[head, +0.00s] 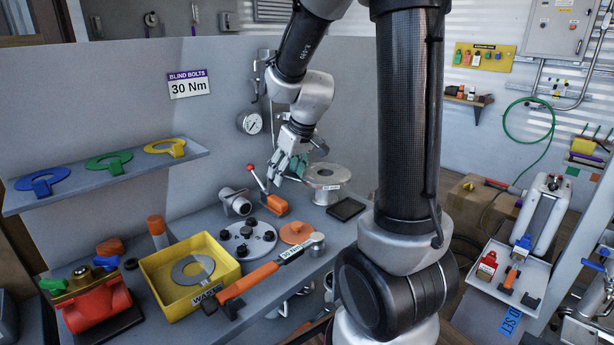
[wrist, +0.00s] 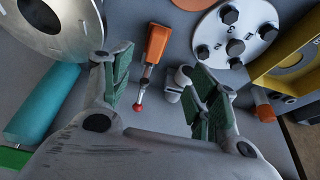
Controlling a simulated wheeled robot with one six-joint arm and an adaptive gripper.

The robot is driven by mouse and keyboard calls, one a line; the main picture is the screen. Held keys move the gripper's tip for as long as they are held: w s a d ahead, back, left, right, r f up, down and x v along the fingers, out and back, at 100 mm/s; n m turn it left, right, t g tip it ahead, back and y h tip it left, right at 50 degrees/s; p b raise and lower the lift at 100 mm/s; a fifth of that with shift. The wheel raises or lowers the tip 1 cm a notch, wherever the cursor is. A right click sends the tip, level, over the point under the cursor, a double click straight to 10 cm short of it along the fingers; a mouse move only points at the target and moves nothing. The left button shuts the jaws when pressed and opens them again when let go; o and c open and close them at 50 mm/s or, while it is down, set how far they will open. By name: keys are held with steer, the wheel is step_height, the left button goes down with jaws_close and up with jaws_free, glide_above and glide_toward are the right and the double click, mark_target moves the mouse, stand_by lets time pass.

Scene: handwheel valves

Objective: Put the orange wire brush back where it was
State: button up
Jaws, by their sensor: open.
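My gripper (head: 288,168) is open and empty above the back of the bench. In the wrist view its two green-padded fingers (wrist: 160,90) stand apart. Beyond and between them is an orange block with a red-ball lever (wrist: 157,43), which also shows on the bench in the head view (head: 276,204). I cannot pick out bristles on any orange thing, so I cannot tell which is the wire brush. An upright orange-topped cylinder (head: 156,225) stands behind the yellow tray. A small orange-handled item (head: 511,277) lies in the white tray (head: 482,283) at the right.
The yellow tray (head: 152,279) holds a grey ring. An orange-handled torque wrench (head: 247,279) lies beside it. A bolted disc (head: 262,238), a grey flange (head: 326,195) and a black pad (head: 346,209) take up the bench. A teal cylinder (wrist: 42,105) lies left of my fingers.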

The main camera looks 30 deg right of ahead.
steer(key=s+r+m, duration=0.1)
steer(key=s+r, duration=0.4)
steer(key=s, duration=0.6)
steer(key=s+r+m+h, duration=0.1)
steer(key=s+r, duration=0.4)
steer(key=s, duration=0.7)
steer(key=shift+s+a+r, duration=0.15)
steer(key=shift+s+a, duration=0.05)
steer(key=shift+a, duration=0.25)
